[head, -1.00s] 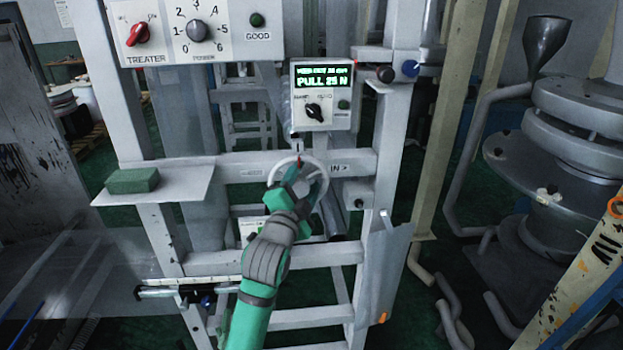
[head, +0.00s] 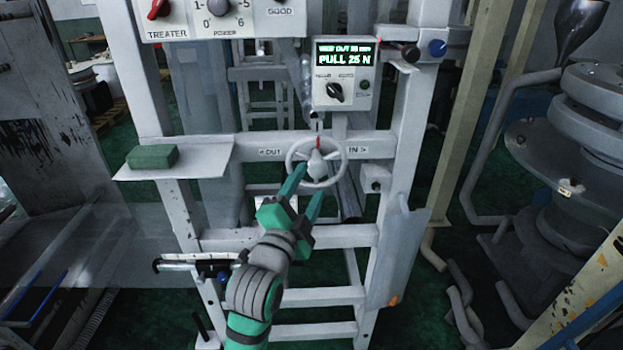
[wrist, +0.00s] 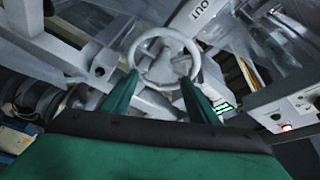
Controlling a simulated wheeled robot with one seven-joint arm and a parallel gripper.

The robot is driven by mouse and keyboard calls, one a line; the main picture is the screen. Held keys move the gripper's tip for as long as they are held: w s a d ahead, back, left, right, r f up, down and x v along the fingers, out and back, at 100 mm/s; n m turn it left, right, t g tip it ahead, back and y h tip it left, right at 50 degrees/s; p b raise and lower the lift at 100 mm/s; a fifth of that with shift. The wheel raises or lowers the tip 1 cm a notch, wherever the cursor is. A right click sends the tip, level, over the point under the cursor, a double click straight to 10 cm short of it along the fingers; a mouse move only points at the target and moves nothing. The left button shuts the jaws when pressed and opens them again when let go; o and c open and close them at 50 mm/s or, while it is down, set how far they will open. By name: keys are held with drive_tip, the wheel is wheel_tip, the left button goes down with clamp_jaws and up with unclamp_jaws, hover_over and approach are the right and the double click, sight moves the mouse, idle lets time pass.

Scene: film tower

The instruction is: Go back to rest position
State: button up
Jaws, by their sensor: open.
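My gripper (head: 304,186) is open, its two green fingers apart with nothing held between them. It sits in front of and just below the white handwheel (head: 333,178) on the frame's crossbar. In the head view the fingertips overlap the wheel's lower left part; whether they touch it I cannot tell. In the wrist view the handwheel (wrist: 138,57) shows whole beyond the two fingertips (wrist: 158,80). A red mark stands at the top of the wheel, between the OUT and IN labels.
A display box (head: 345,75) reading PULL 25 N is above the wheel. A green block (head: 152,156) lies on a shelf (head: 200,160) at left. A treater panel (head: 225,18) is at upper left. A round machine (head: 585,150) stands at right.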

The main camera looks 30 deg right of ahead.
drive_tip(key=shift+s+a, duration=0.15)
idle(0.4)
drive_tip(key=s+a+f+n+t+y, duration=0.2)
drive_tip(key=s+a+f+n+y, duration=0.15)
drive_tip(key=a+f+n, duration=0.35)
drive_tip(key=s+a+f+n+t+y, duration=0.2)
drive_tip(key=s+a+f+n+y, duration=0.15)
drive_tip(key=f+n, duration=0.4)
drive_tip(key=s+a+f+n+t+y, duration=0.25)
drive_tip(key=s+a+f+n, duration=0.2)
drive_tip(key=f, duration=0.45)
drive_tip(key=s+a+f+n+g+y, duration=0.1)
drive_tip(key=s+a+f, duration=0.2)
drive_tip(key=s, duration=0.6)
drive_tip(key=s+a+f+n+g+y, duration=0.1)
drive_tip(key=s+a+f+y, duration=0.1)
drive_tip(key=s+a, duration=0.3)
drive_tip(key=s+a+f+n+g+y, duration=0.1)
drive_tip(key=s+a+f, duration=0.3)
drive_tip(key=s, duration=0.9)
drive_tip(key=shift+a+f+g+y, duration=0.3)
drive_tip(key=shift+f+g+y, duration=0.05)
drive_tip(key=shift+g, duration=0.1)
